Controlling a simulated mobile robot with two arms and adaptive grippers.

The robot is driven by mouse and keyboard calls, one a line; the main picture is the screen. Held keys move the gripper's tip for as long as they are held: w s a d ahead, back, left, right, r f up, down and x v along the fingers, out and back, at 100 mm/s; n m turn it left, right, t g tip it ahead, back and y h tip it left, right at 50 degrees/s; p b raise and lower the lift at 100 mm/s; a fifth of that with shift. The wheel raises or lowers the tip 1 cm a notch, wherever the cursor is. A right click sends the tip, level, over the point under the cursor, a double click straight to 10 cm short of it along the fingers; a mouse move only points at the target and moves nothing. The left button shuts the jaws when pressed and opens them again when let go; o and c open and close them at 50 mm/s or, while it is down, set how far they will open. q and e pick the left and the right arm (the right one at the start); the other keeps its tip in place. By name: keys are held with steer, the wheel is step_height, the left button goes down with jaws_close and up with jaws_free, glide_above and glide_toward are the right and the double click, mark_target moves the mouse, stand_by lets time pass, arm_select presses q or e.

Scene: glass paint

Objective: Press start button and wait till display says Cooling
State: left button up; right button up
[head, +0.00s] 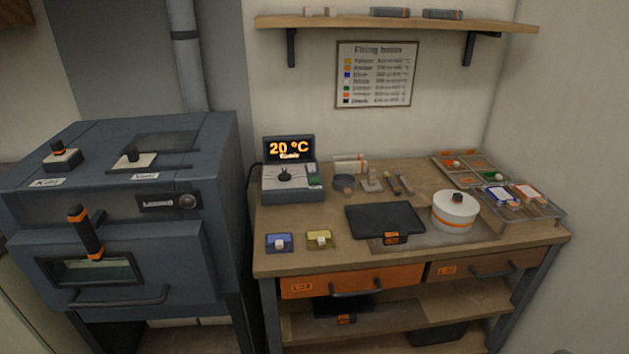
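The controller (292,192) sits at the back left of the workbench, beside the kiln. Its dark display (289,149) shows "20 °C" in orange, with a smaller word below that is too blurred to read surely; it may be "Ready". A black knob (285,175) is on the controller's sloped face. A small green button (315,182), which looks like the start button, is at the right of that face; its label is not legible. Neither of my grippers is in view, and nothing covers the controller.
The blue-grey kiln (200,240) stands left, with an orange-banded handle (86,232) on its front. The workbench (345,262) holds a black tray (385,219), a white lidded pot (455,212) and colour blocks (320,239). A shelf (350,22) and a chart (375,74) are above.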

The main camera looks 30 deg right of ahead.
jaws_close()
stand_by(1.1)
